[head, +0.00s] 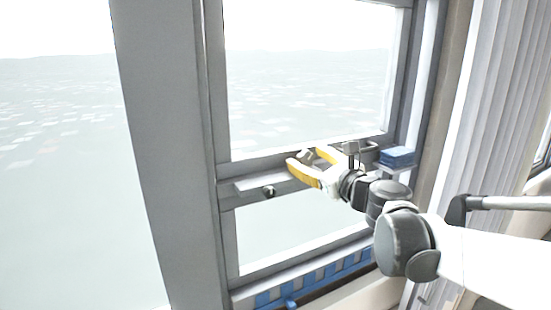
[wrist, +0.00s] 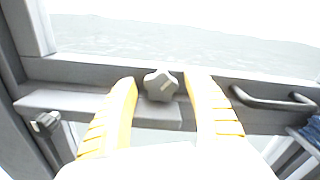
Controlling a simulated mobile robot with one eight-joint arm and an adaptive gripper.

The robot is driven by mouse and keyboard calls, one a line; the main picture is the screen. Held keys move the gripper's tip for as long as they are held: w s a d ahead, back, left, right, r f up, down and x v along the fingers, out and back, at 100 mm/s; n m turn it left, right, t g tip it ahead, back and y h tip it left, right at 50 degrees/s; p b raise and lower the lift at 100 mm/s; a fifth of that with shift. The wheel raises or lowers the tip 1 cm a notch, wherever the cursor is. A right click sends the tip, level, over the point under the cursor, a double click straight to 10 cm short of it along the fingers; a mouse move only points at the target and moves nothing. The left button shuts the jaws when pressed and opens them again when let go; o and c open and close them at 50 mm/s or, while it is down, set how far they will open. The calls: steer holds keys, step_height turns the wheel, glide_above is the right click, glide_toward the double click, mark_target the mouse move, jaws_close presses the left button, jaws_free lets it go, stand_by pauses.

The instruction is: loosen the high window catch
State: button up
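The high window catch shows as a dark grey lobed knob (wrist: 160,85) on the window's middle rail, in the centre of the wrist view. In the head view the knob (head: 307,157) is small and partly hidden by my gripper. My gripper (head: 305,158) has yellow fingers and is open at the rail. In the wrist view the fingers of my gripper (wrist: 161,80) stand on either side of the knob, with visible gaps between them and it. A second, lower knob (head: 269,192) sits below the ledge to the left; it also shows in the wrist view (wrist: 46,123).
A grey ledge (wrist: 75,101) runs along the rail below the catch. A dark bar handle (wrist: 275,98) is right of my gripper. A blue stack (head: 397,156) lies on a small shelf at the right. A pale curtain (head: 470,110) hangs further right.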

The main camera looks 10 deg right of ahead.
steer(key=v, duration=1.2)
steer(key=shift+c, duration=1.3)
steer(key=w+a+m+p, duration=0.1)
steer(key=w+m, duration=0.1)
steer(key=w, duration=0.2)
steer(key=w+a+m+p, duration=0.1)
steer(key=w+m, duration=0.1)
steer(key=w, duration=0.2)
steer(key=w+a+m+p, duration=0.1)
steer(key=w+m, duration=0.2)
steer(key=w, duration=0.1)
steer(key=shift+w+a, duration=0.1)
steer(key=shift+a, duration=0.2)
steer(key=shift+r, duration=0.1)
steer(key=c, duration=0.9)
